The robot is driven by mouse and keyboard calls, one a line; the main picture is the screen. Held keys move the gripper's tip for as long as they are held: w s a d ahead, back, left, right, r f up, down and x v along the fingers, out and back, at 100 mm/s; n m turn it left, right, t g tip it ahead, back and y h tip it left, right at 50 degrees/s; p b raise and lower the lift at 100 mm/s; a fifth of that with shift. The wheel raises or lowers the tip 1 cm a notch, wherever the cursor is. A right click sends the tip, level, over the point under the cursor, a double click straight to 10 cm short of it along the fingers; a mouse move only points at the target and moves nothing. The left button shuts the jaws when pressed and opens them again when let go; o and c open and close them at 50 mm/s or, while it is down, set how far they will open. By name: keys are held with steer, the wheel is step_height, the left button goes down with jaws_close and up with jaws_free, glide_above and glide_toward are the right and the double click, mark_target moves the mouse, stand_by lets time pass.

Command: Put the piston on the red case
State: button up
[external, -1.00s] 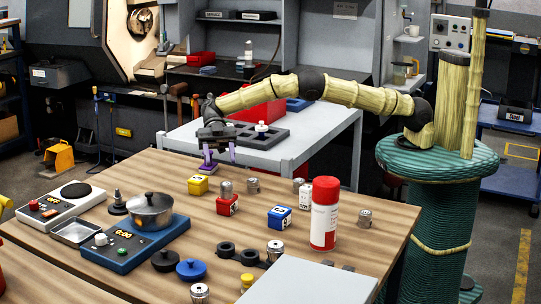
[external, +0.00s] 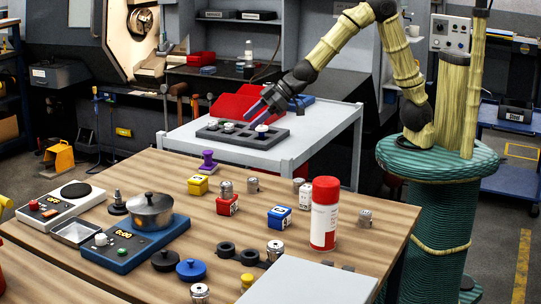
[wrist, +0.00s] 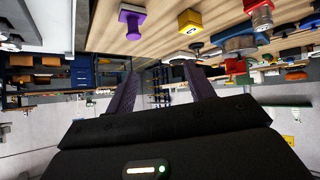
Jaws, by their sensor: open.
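The red case (external: 228,206) stands near the middle of the wooden table, with white markings on its side. A grey metal cylinder, which looks like the piston (external: 226,188), appears to stand upright on its top. Both also show at the top right of the wrist view: the red case (wrist: 256,5) and the metal piston (wrist: 262,19). My gripper (external: 261,101) is open and empty, raised over the grey side table by the red bins, well away from the case. Its purple fingers (wrist: 160,70) are spread with nothing between them.
A purple stamp-like piece (external: 208,161) and a yellow case (external: 198,185) stand left of the red case. A blue case (external: 280,217), another metal cylinder (external: 253,185) and a tall spray can (external: 324,214) stand to the right. A grey tray (external: 243,136) holds white-topped parts.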

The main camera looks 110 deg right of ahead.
steer(key=s+a+f+g, duration=0.1)
steer(key=s+f+g, duration=0.1)
steer(key=s, duration=0.6)
steer(key=s+a+f+g, duration=0.2)
steer(key=s+g, duration=0.1)
steer(key=s, duration=0.6)
steer(key=s+a+f+g, duration=0.2)
steer(key=s+f, duration=0.1)
steer(key=s, duration=0.5)
steer(key=shift+s+a+m+g+y, duration=0.2)
steer(key=shift+s+m+g+y, duration=0.1)
steer(key=shift+y, duration=0.1)
